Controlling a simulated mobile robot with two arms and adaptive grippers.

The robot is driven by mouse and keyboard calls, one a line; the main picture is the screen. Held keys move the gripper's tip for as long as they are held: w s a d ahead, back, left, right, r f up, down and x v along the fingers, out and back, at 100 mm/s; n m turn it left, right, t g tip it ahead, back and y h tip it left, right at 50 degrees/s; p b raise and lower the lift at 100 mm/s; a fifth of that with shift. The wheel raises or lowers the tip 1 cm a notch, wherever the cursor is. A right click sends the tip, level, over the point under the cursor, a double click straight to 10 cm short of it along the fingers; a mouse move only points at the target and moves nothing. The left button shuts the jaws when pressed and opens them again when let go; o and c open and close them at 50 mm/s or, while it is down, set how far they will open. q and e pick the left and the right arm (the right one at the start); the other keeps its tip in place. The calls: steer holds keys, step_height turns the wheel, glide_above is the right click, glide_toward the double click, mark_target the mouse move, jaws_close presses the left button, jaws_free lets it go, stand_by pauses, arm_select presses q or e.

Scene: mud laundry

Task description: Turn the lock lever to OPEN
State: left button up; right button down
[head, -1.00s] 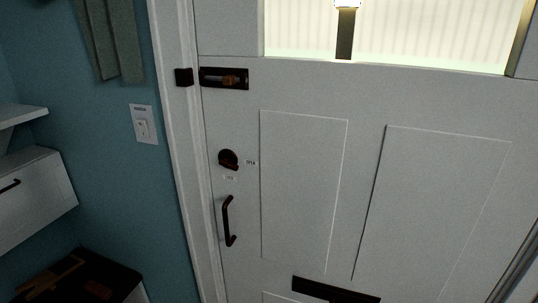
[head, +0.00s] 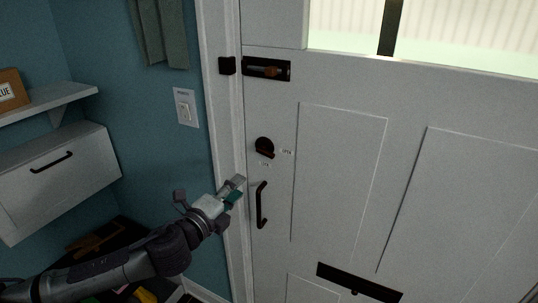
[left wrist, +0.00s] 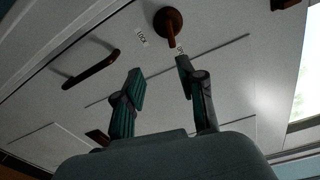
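The lock lever (head: 264,147) is a dark reddish-brown round knob with a short arm, on the white door (head: 340,170) near its left edge. Small labels lie to its right and below it; their text is too small in the head view. In the left wrist view the lever (left wrist: 169,24) is at the top, its arm pointing down the picture. A LOCK label (left wrist: 142,37) is left of it; another label is partly hidden by a finger. My left gripper (head: 237,188) is open and empty, below and left of the lever, apart from it. Its fingers show in the left wrist view (left wrist: 160,85).
A dark pull handle (head: 261,205) is below the lever, close to my left gripper. A slide bolt (head: 266,69) is above, and a mail slot (head: 358,283) is low on the door. A light switch (head: 186,107), white cabinet (head: 60,180) and shelf (head: 50,100) are on the left.

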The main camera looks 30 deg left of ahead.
mark_target(266, 152)
arm_select(q)
steer(key=shift+m+h, duration=0.3)
steer(key=shift+m, duration=0.2)
steer(key=w+p, duration=0.1)
steer(key=w, duration=0.3)
steer(key=w+d+r+p, duration=0.1)
steer(key=w+p, duration=0.1)
steer(key=w, duration=0.2)
steer(key=w+d+r+p, duration=0.1)
steer(key=w, duration=0.4)
steer(key=shift+w+d+r+p, duration=0.1)
steer(key=shift+d+p, duration=0.05)
steer(key=shift+p, duration=0.25)
